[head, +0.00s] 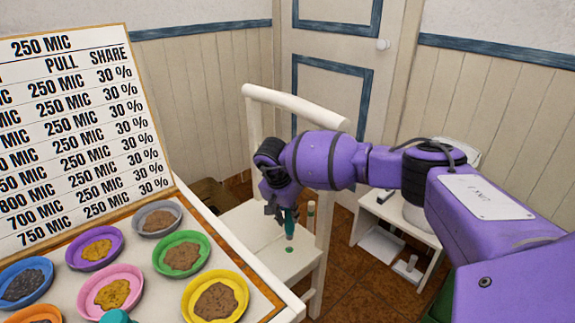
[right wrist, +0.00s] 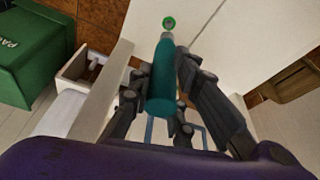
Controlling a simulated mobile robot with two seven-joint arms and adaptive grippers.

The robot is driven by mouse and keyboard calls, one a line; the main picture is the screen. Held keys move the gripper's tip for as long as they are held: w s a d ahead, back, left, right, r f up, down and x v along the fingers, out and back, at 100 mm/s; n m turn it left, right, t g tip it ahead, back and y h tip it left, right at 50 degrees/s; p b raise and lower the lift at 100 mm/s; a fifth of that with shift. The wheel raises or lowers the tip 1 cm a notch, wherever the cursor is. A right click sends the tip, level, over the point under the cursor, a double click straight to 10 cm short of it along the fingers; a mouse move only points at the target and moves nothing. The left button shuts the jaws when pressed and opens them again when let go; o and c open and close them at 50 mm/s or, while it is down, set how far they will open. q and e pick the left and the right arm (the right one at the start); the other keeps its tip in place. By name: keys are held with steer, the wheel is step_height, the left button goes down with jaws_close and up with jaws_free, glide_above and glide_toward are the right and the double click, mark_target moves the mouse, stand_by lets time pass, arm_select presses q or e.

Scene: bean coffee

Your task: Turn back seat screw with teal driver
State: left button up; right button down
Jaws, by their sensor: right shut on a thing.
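My right gripper (head: 283,208) is shut on the teal driver (head: 289,224) above the white chair's seat (head: 255,232). The driver points down. In the right wrist view the fingers of my right gripper (right wrist: 172,100) close around the teal handle (right wrist: 163,78), and its grey tip lies close to a green ring-like screw head (right wrist: 169,22). I cannot tell whether they touch. In the head view a green screw head (head: 289,250) shows flat on the seat below the driver.
The chair's backrest (head: 290,104) rises behind my right gripper. A board with lettering (head: 75,125) and several bowls of grounds, such as a yellow one (head: 240,284), stand at left. A low white table (head: 395,215) is at right. A green bin (right wrist: 30,60) shows in the wrist view.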

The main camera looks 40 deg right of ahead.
mark_target(289, 227)
step_height(289, 227, down, 2)
steer(key=shift+f+b, duration=0.2)
steer(key=shift+b, duration=0.15)
steer(key=shift+f, duration=0.35)
steer(key=shift+f+b, duration=0.4)
steer(key=shift+f, duration=0.35)
arm_select(q)
steer(key=shift+x, duration=1.05)
steer(key=shift+s+f, duration=0.15)
steer(key=shift+s, duration=0.1)
arm_select(e)
steer(key=shift+f+b, duration=0.3)
steer(key=shift+f, duration=0.25)
arm_select(q)
steer(key=shift+f, duration=0.25)
